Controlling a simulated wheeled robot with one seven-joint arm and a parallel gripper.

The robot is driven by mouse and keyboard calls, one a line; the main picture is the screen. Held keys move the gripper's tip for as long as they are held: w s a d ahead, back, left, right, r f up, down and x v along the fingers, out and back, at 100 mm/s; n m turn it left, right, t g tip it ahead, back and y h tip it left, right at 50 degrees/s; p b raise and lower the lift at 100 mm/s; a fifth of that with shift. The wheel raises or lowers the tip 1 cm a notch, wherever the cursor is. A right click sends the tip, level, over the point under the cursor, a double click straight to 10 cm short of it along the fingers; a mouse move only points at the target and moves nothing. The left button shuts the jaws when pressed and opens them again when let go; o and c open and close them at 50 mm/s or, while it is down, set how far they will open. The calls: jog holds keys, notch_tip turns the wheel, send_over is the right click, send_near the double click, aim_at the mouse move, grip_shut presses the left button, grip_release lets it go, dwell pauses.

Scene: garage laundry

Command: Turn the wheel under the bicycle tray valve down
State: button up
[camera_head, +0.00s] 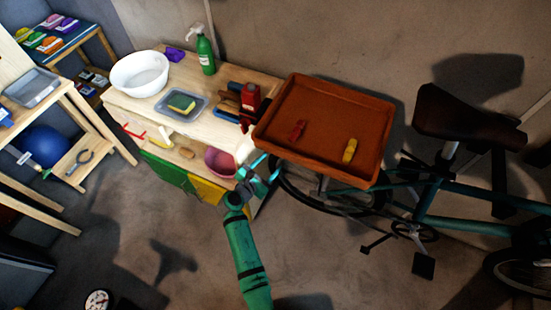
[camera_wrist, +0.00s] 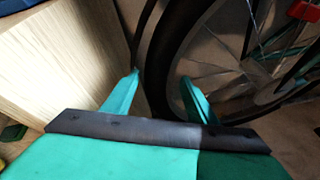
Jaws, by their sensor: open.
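The orange-brown tray (camera_head: 330,98) stands at the bicycle's front end and hides the upper part of the wheel beneath it. The dark tyre of the wheel (camera_head: 290,187) shows below the tray. In the wrist view the wheel (camera_wrist: 180,50) fills the middle, with thin spokes to its right. I cannot make out the valve. My gripper (camera_head: 266,168) is at the wheel's left side, beside the bench. In the wrist view my gripper (camera_wrist: 160,78) is open, with the tyre seen between its two teal fingers; contact cannot be told.
The wooden bench (camera_head: 190,125) is close on the left; its pale panel (camera_wrist: 65,60) nearly reaches the left finger. A red bottle (camera_head: 249,103) stands at its right end. The bicycle's teal frame (camera_head: 470,190) and pedal (camera_head: 423,265) are to the right. The floor in front is mostly clear.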

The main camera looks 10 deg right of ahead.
aim_at(273, 161)
jog(key=shift+x, duration=2.6)
jog(key=shift+c, duration=0.6)
